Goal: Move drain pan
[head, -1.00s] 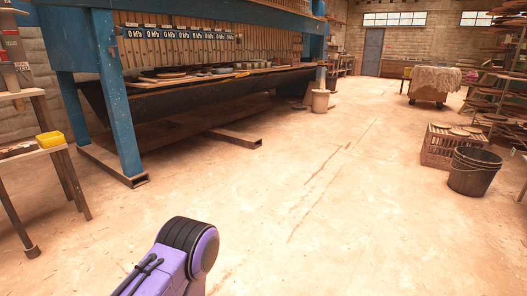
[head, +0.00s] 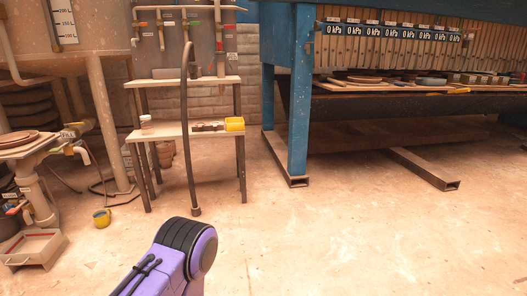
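I cannot tell for sure which thing is the drain pan. A long dark sloped trough (head: 400,107) runs under the plates of the blue filter press (head: 300,95) at the right. A shallow pale tray (head: 35,250) with some red on it sits on the floor at the lower left, below a pipe with a valve. Neither of my grippers is in view. Only a purple and black part of my own arm shows at the bottom, apart from both.
A large tank (head: 60,35) on legs stands at the left. A small yellow cup (head: 102,217) is on the floor. The floor (head: 340,240) at centre right is clear.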

